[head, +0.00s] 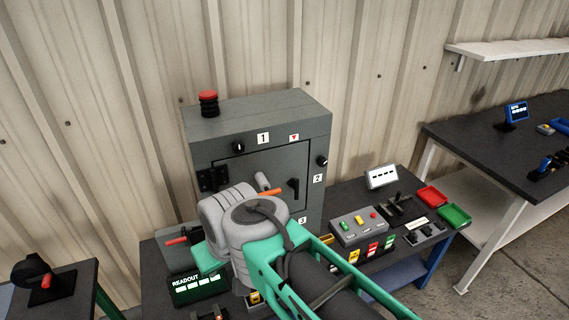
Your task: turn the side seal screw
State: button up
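The grey enclosure (256,130) stands upright on the dark bench, its door shut. A black screw-like knob (322,161) sits at the right side of its front, above label 2. Another black knob (239,147) sits above the door, beside label 1. Label 3 shows low on the front, and my arm covers the area beside it. I cannot tell for certain which one is the side seal screw. My grey and green arm crosses in front of the enclosure and hides my gripper's fingers. No contact with a screw is visible.
A black door handle (294,188) projects from the enclosure, and a red button (208,97) stands on its top. A readout (200,286) is at front left.

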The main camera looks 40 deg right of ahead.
aim_at(322, 162)
jog(key=u, duration=1.35)
jog(key=k, duration=0.7)
jog(key=z, duration=1.2)
jog(key=i, duration=0.5)
jog(key=z, duration=0.05)
